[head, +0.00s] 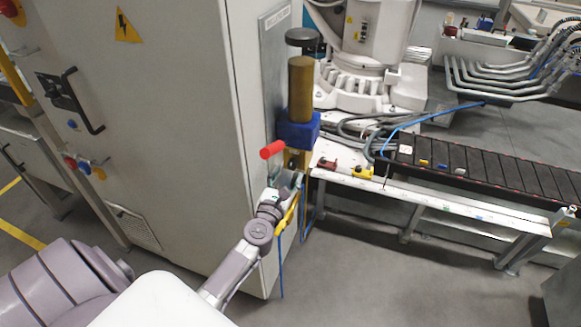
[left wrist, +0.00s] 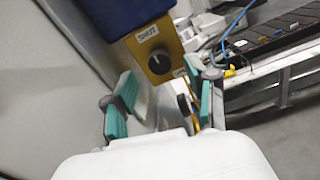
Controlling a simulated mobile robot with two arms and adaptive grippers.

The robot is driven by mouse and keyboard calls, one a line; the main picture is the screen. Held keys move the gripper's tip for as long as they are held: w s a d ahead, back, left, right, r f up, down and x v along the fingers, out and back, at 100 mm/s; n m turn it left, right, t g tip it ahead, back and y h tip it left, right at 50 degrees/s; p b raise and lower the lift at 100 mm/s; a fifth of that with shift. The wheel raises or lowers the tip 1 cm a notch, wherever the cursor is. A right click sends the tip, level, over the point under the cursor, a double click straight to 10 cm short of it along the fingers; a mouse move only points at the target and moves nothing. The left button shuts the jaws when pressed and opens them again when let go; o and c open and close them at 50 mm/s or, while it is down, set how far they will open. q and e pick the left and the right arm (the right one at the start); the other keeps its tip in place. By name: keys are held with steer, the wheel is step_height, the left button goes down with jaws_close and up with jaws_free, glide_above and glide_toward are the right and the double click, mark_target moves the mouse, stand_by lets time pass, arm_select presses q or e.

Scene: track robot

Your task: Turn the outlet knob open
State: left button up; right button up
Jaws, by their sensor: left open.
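The outlet knob is a round black knob (left wrist: 158,62) on the front of a brass-coloured block (left wrist: 135,46). A plate above it reads "SHUT", and a small light mark shows on the knob. In the head view the brass-coloured block (head: 293,158) is below a blue block (head: 298,131); the knob is too small to make out there. My left gripper (head: 287,181) is just below and in front of the block. In the left wrist view its teal finger pads (left wrist: 160,95) are apart, with the knob ahead between them, not touched. My right gripper is not in view.
A brass cylinder (head: 301,90) rises above the block. A large grey cabinet (head: 200,140) stands left. A conveyor (head: 480,165) runs right; the floor below it is clear.

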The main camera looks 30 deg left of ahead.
mark_target(292, 166)
arm_select(q)
steer(key=x, duration=0.2)
steer(key=shift+w, duration=0.35)
steer(key=shift+w+a, duration=0.25)
steer(key=shift+w, duration=0.35)
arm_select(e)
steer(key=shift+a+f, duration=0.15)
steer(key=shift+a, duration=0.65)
arm_select(q)
steer(key=shift+c, duration=0.6)
jaws_close()
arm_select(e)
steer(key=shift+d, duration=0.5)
